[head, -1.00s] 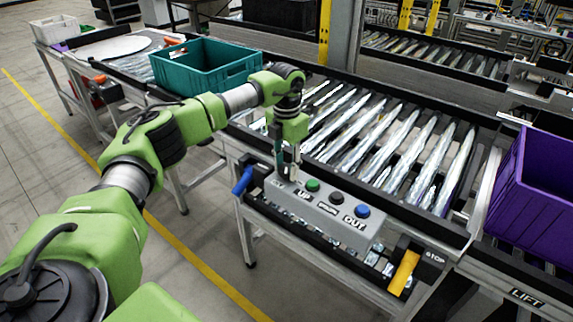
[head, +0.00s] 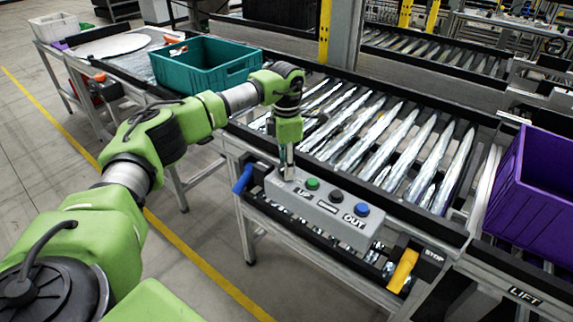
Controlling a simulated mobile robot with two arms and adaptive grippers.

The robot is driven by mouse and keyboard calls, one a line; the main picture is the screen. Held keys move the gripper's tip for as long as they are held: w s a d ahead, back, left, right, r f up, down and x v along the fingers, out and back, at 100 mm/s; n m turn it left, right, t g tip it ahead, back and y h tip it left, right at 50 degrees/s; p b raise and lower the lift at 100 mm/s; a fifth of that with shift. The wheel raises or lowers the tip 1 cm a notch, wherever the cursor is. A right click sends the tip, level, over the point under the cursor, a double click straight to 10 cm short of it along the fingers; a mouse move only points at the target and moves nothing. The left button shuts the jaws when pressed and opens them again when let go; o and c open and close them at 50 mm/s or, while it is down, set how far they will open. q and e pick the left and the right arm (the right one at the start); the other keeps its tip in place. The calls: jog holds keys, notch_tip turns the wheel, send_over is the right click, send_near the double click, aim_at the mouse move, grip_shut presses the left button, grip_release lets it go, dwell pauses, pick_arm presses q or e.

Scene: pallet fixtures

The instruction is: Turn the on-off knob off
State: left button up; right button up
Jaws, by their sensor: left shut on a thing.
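A grey control box (head: 325,211) is mounted on the front side of the roller conveyor. My left gripper (head: 288,174) points straight down at the left end of its top face, shut on the on-off knob. The knob itself is hidden by the fingers, so its pointing direction cannot be seen. To the right of the gripper on the same box are a green button (head: 313,184), a black button (head: 336,195) and a blue button (head: 362,209). My right gripper is not in view.
A blue handle (head: 243,178) sits left of the box and a yellow handle (head: 403,270) right of it. A teal crate (head: 205,75) stands behind my left arm, and a purple crate (head: 540,205) stands at the right. The rollers (head: 380,145) behind the box are empty.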

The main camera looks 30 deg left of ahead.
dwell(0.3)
pick_arm(q)
jog(key=o, duration=1.1)
jog(key=shift+r, duration=0.1)
notch_tip(320, 180, up, 12)
